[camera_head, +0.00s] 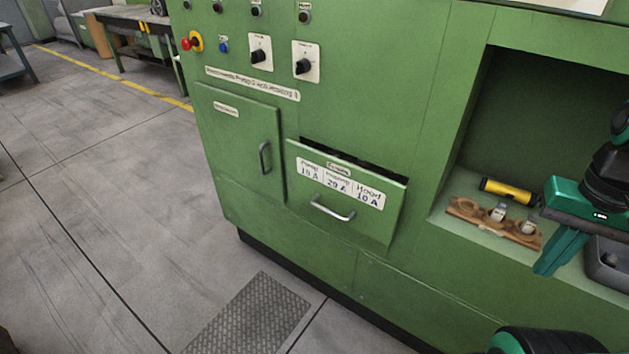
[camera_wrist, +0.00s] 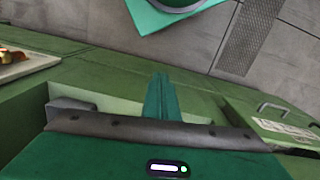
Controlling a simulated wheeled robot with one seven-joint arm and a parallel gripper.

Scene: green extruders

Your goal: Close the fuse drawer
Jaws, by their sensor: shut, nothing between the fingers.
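The fuse drawer (camera_head: 300,195) is a green front with a label reading pump, hood and amp values and a silver bar handle (camera_head: 332,208). It stands out from the green cabinet, and a dark gap shows along its top edge, so it is partly open. The drawer (camera_wrist: 300,140) also shows at the right edge of the wrist view, with its handle. My teal gripper (camera_head: 546,268) is at the right of the head view, in front of the open recess, right of the drawer and apart from it. Its fingers (camera_wrist: 160,82) are together and empty in the wrist view.
In the recess lie a yellow-black cylinder (camera_head: 510,192), a wooden holder (camera_head: 465,209) with fuse-like pieces, and a grey tray (camera_head: 606,278) close to my gripper. A closed cabinet door (camera_head: 232,140) is left of the drawer. The floor in front is clear around a metal plate (camera_head: 250,318).

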